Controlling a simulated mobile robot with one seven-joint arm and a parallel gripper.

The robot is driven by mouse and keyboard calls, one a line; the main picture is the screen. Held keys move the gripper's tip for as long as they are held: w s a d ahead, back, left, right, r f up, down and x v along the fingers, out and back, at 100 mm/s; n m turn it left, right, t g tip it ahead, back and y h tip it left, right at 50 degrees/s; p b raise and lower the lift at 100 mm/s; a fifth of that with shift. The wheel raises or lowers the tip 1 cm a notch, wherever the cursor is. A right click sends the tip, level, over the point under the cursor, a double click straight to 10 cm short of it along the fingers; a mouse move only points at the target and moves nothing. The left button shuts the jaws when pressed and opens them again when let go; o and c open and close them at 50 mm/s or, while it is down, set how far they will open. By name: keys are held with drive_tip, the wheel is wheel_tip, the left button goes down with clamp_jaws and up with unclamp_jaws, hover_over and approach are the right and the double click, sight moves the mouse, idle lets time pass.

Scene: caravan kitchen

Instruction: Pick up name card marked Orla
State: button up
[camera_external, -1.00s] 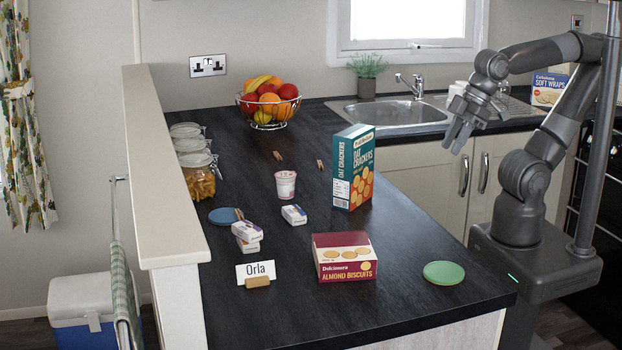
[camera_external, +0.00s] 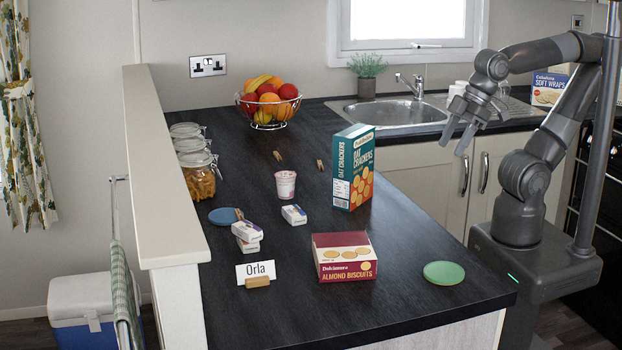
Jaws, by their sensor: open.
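The white name card marked Orla (camera_external: 256,269) stands upright in a small wooden holder (camera_external: 257,282) near the front left of the dark counter (camera_external: 300,318). My gripper (camera_external: 452,146) is open and empty. It hangs in the air at the right, in front of the sink cabinets, well to the right of the card and above counter height. Nothing hides the card's front.
An almond biscuits box (camera_external: 345,258) stands right of the card, with a green disc (camera_external: 444,273) beyond it. An oat crackers box (camera_external: 354,168) stands tall between gripper and counter's middle. Small white boxes (camera_external: 247,232) lie behind the card. A raised ledge (camera_external: 160,170) runs along the left.

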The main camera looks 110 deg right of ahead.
drive_tip(key=w+a+r, duration=0.1)
drive_tip(key=w+r, duration=0.1)
drive_tip(key=w, duration=0.4)
drive_tip(key=w+a+r, duration=0.1)
drive_tip(key=w+r, duration=0.2)
drive_tip(key=w, duration=0.4)
drive_tip(key=g, duration=0.1)
hover_over(262, 265)
drive_tip(key=s, duration=0.4)
wheel_tip(262, 265, down, 12)
drive_tip(key=f, duration=0.1)
drive_tip(key=x, duration=0.5)
drive_tip(key=shift+w+d+f, duration=0.1)
drive_tip(key=shift+w+d, duration=0.1)
drive_tip(key=shift+d, duration=0.1)
drive_tip(key=x, duration=0.5)
drive_tip(key=shift+a+f, duration=0.2)
drive_tip(key=shift+a, duration=0.1)
drive_tip(key=c, duration=1.1)
